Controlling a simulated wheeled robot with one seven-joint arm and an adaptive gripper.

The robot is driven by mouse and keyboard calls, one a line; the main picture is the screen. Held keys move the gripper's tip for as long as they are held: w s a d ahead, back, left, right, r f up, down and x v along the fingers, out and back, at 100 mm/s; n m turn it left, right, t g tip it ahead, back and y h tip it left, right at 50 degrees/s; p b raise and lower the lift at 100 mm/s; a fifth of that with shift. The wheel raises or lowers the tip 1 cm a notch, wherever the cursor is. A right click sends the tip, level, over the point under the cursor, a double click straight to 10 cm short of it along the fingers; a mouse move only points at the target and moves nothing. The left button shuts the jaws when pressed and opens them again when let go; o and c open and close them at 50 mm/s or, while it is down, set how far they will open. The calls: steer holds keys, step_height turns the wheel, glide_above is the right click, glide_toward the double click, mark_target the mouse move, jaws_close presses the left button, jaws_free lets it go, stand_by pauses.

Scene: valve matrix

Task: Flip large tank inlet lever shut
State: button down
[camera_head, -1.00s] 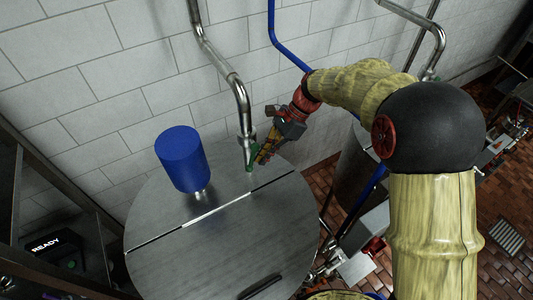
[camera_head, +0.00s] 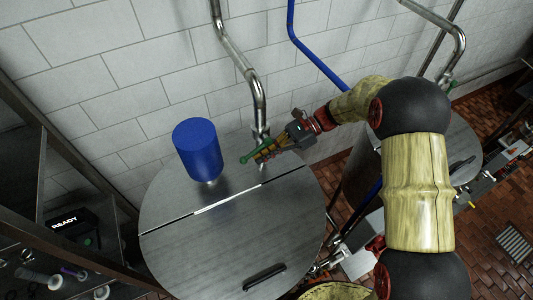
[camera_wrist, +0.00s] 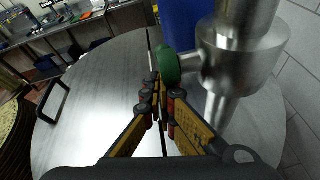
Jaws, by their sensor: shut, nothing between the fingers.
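The large tank inlet lever has a green handle (camera_head: 257,149) on a valve at the foot of the steel pipe (camera_head: 259,105), above the large tank's lid (camera_head: 240,236). In the head view the handle sticks out across the pipe, its rounded end low at the left. In the wrist view the green handle (camera_wrist: 168,67) is seen nearly end-on beside the steel valve body (camera_wrist: 235,50). My gripper (camera_head: 264,154) is shut and empty, right at the handle in the head view. In the wrist view its fingertips (camera_wrist: 160,100) are just below the handle; contact is unclear.
A blue cylinder (camera_head: 198,149) stands on the lid left of the valve. A lid handle (camera_head: 265,277) is near the front. A blue pipe (camera_head: 310,55) runs down the tiled wall behind. A second tank (camera_head: 455,145) stands at the right, beyond my arm.

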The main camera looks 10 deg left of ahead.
steer(key=shift+s+a+r, duration=0.25)
steer(key=shift+a, duration=0.1)
stand_by(1.3)
steer(key=f, duration=0.1)
steer(key=d+f, duration=0.1)
steer(key=f+b, duration=0.1)
steer(key=f, duration=0.1)
steer(key=shift+w+d, duration=0.1)
steer(key=shift+d, duration=0.25)
steer(key=f+b+v, duration=0.1)
steer(key=f+v, duration=0.1)
steer(key=v, duration=0.7)
steer(key=shift+w+d+b, duration=0.4)
steer(key=shift+w+d, duration=0.1)
steer(key=shift+d, duration=0.15)
steer(key=shift+r, duration=0.1)
